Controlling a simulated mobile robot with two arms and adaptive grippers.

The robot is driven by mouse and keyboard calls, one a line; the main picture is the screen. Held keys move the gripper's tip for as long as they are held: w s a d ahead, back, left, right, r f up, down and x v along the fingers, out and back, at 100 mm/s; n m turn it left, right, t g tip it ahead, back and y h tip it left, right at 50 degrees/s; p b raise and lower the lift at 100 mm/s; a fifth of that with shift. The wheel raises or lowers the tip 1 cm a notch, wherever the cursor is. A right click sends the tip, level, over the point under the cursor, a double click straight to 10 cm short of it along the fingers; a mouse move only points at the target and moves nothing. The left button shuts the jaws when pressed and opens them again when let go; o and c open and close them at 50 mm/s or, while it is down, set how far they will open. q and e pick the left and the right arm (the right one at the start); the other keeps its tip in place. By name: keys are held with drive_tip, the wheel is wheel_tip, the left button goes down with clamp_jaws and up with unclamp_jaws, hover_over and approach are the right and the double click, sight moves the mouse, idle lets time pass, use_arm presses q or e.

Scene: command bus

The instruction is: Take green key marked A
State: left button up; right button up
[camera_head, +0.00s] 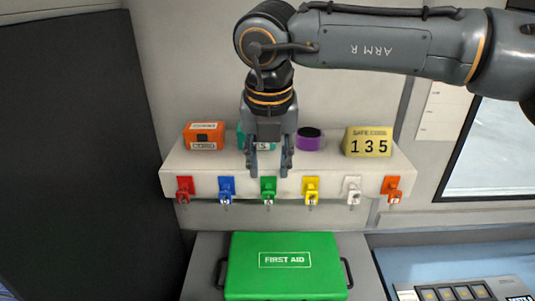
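The green key (268,190) hangs on the front face of the white shelf (338,184), between a blue key and a yellow key. Its marking is too small to read. My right gripper (269,172) points down just above the green key in the head view. Its two fingers are apart, with nothing seen between them. Whether the fingers touch the shelf or stand in front of it I cannot tell. My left gripper is not in view.
A red key (184,190), blue key (227,190), yellow key (311,190), white key (352,190) and orange key (393,189) share the shelf front. An orange box (204,136), purple item (310,142) and yellow "135" block (368,142) stand on top. A green first aid case (285,280) lies below.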

sight(268, 195)
drive_tip(key=b+x, duration=0.1)
drive_tip(key=x, duration=0.3)
drive_tip(key=shift+f, duration=0.3)
drive_tip(key=b+x, duration=0.2)
drive_tip(key=b, duration=0.1)
drive_tip(key=shift+s+f, duration=0.1)
drive_tip(key=shift+f, duration=0.3)
drive_tip(key=shift+w+f+b, duration=0.3)
drive_tip(key=shift+f+b, duration=0.3)
drive_tip(key=shift+s+r, duration=0.1)
drive_tip(key=shift+c, duration=0.8)
clamp_jaws()
